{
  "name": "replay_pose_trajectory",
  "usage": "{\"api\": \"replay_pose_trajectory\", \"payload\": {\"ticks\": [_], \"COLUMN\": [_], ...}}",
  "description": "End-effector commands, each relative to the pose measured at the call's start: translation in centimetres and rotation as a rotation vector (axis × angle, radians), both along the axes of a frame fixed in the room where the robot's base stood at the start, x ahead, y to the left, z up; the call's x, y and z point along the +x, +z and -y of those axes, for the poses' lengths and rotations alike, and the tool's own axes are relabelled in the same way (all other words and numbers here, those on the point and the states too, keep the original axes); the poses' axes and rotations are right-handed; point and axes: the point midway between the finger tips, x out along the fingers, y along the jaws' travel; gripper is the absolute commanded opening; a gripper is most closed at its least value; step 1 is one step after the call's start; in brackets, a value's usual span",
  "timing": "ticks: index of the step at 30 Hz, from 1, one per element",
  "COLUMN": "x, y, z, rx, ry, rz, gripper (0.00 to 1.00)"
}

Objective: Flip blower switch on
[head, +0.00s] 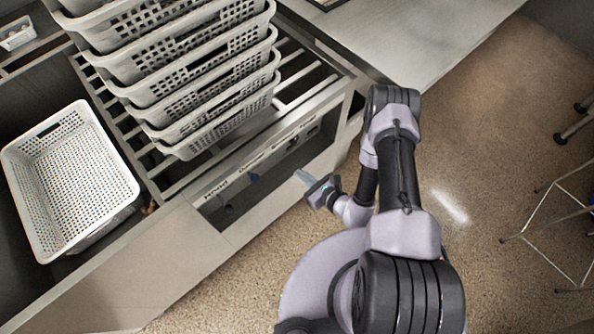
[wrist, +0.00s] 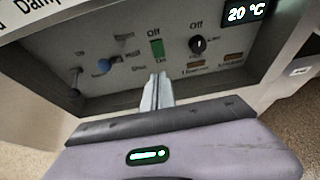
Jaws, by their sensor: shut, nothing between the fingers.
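A control panel (wrist: 130,75) fills the upper wrist view. A green switch (wrist: 157,48) sits on it between an "Off" label above and an "On" label below. A black rotary knob (wrist: 197,45) with its own "Off" label is to its right. I cannot read which one is the blower's, nor tell which way the green switch is tipped. My gripper (wrist: 160,76) is shut and empty, its tips just below the green switch in the picture; contact cannot be told. In the head view my gripper (head: 302,177) points at the recessed panel under the counter.
A blue-knobbed lever (wrist: 103,66) and another lever (wrist: 75,82) are left of the switch. A display (wrist: 247,11) reads 20 °C. Stacked perforated baskets (head: 190,75) stand on a slatted rack, and a single white basket (head: 70,180) is at left.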

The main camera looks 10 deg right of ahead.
Motion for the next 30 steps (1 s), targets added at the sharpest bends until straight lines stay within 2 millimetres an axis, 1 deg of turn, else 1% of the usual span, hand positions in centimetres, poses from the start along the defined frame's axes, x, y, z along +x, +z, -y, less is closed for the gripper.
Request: {"api": "replay_pose_trajectory", "payload": {"ticks": [1, 2, 8, 11, 13, 17, 25, 27, 30], "x": [-0.1, -0.2, -0.3, -0.1, 0.3, 2.1, 6.6, 7.7, 9.1], "y": [-1.4, -1.6, -1.1, -1.2, -1.5, -2.6, -5.1, -5.6, -5.6], "z": [0.0, 0.0, 0.0, -0.1, -0.4, -1.8, -4.8, -5.6, -6.5], "rx": [0.0, -0.001, -0.001, -0.001, -0.002, -0.002, -0.003, -0.001, 0.0], "ry": [-0.001, 0.0, 0.0, 0.001, 0.002, 0.006, 0.004, 0.003, 0.003], "rz": [0.0, -0.001, 0.0, -0.001, 0.001, 0.003, 0.004, 0.003, 0.003], "gripper": [0.0, 0.0, 0.0, 0.0, 0.0, 0.0, 0.0, 0.0, 0.0]}}
